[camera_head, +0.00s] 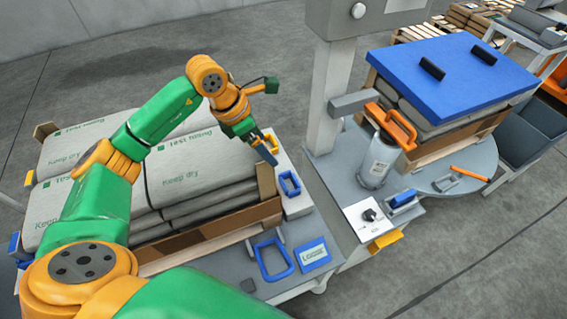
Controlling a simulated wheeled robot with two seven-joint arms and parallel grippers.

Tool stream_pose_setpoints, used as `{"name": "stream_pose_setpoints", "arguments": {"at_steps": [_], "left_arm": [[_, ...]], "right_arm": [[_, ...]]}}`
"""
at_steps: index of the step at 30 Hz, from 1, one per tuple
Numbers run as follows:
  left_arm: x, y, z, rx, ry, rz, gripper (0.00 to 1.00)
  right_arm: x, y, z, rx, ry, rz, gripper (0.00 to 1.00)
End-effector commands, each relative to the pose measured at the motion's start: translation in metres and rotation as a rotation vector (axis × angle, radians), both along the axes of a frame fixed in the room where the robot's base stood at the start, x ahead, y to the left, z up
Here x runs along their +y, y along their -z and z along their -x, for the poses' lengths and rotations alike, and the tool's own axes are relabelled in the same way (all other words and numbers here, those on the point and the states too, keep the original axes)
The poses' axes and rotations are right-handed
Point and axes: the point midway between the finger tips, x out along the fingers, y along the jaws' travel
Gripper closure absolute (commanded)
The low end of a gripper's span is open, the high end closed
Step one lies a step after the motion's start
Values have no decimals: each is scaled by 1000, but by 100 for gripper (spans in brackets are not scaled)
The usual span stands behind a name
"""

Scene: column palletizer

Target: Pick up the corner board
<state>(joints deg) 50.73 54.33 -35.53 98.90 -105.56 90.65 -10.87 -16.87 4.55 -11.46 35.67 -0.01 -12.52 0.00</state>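A brown upright board (266,181), which looks like a corner board, stands at the near right corner of the stack of grey sacks (185,175). A second brown piece (45,131) shows at the far left corner of the stack. My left gripper (268,152) points down just above the right-hand board, near its top. I cannot tell whether it touches the board, nor whether its fingers are open or shut. My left arm hides part of the sacks and their left side. My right gripper is not in view.
A brown cardboard edge (210,229) runs along the stack's front. A blue frame (272,260) and a "LOOSE" label (313,253) lie in front. A grey column (325,98) stands right, beside a turntable (460,172) with a blue-topped stack (438,75) and a wrap roll (377,160).

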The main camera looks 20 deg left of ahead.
Motion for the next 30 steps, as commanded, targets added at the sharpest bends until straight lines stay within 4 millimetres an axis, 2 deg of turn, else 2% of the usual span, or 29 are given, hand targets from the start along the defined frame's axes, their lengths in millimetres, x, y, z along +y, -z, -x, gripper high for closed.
{"name": "stream_pose_setpoints", "arguments": {"at_steps": [5, 11, 15, 21, 22, 23, 30], "left_arm": [[-4, 10, -3, 4, 1, 4, 7], [-17, 42, -13, 5, 1, 6, 7], [-21, 63, -19, 2, 1, 5, 7], [-21, 66, -20, -1, 2, 4, 7], [-21, 66, -20, -1, 2, 4, 10], [-21, 66, -20, -1, 2, 4, 18], [-21, 65, -20, 0, 1, 4, 83]], "right_arm": [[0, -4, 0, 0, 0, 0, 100], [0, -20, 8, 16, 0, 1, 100], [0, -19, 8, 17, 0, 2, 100], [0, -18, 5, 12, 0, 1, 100], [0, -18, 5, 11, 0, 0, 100], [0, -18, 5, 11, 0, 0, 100], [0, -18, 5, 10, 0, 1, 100]]}}
